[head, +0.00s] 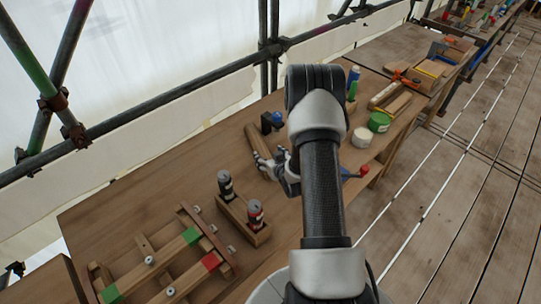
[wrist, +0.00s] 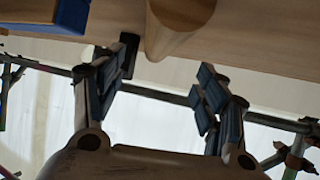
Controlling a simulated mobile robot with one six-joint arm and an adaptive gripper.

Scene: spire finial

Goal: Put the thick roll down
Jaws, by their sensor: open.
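The thick roll (head: 257,142) is a tan wooden cylinder lying on the workbench (head: 140,190), just beyond my gripper in the head view. In the wrist view the rounded end of the roll (wrist: 180,25) shows at the top middle, against the wood of the bench. My gripper (head: 267,164) is low over the bench at the near end of the roll. In the wrist view my gripper (wrist: 165,85) has its blue-padded fingers spread wide, with nothing between them. The roll lies beyond the fingertips, and a gap shows there. My arm hides part of the bench.
A wooden holder (head: 240,218) with two dark cans stands near my gripper. A slatted wooden frame (head: 165,265) lies at the front left. A blue-topped dark object (head: 272,121) stands beside the roll. A green tin (head: 379,122) and a white tub (head: 362,137) are to the right.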

